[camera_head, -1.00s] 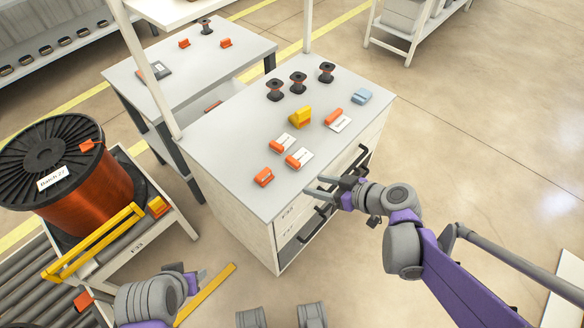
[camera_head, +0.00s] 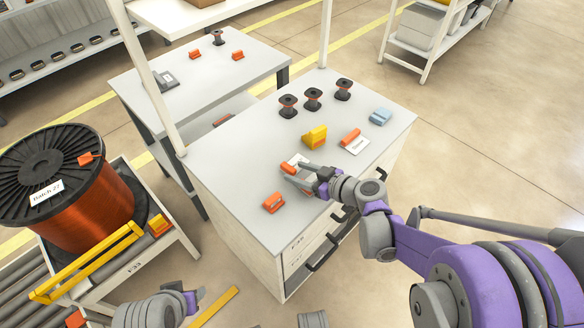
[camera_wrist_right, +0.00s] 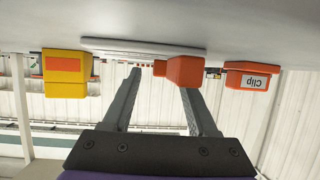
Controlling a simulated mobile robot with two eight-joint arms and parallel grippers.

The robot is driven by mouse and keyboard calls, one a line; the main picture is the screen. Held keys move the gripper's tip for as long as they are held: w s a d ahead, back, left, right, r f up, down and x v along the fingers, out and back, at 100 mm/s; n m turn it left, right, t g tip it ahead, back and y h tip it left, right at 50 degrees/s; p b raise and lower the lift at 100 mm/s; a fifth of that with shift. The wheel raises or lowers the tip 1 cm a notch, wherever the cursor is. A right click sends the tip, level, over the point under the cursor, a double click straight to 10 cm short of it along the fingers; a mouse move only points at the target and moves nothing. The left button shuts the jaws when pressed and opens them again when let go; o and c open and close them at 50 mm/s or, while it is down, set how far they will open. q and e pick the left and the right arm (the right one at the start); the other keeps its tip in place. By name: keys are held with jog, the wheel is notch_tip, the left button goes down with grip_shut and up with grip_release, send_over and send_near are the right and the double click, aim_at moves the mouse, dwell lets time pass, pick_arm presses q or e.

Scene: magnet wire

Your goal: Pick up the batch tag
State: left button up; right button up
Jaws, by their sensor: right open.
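White cards with orange clips lie on the grey workbench (camera_head: 225,165). One card (camera_head: 298,160) with an orange clip (camera_head: 287,168) is partly hidden behind my right gripper (camera_head: 291,182). Another card (camera_head: 357,145) with an orange clip (camera_head: 350,134) lies farther right. Print on the bench cards is too small to read. My right gripper is open and low over the bench's front edge. In the right wrist view its fingers (camera_wrist_right: 162,82) point at a card (camera_wrist_right: 145,46) with an orange clip (camera_wrist_right: 182,71). My left gripper (camera_head: 192,298) is at bottom left, away from the bench.
A loose orange clip (camera_head: 274,202) lies left of my right gripper. A yellow block (camera_head: 315,136), a blue object (camera_head: 380,116) and small spools (camera_head: 313,98) stand behind. A large copper spool (camera_head: 90,205) with a "Batch 27" label (camera_head: 46,192) stands at left. The bench's left part is clear.

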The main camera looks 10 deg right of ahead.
jog(key=shift+x, duration=0.75)
jog(key=shift+c, duration=0.3)
grip_shut()
jog(key=shift+r, duration=0.1)
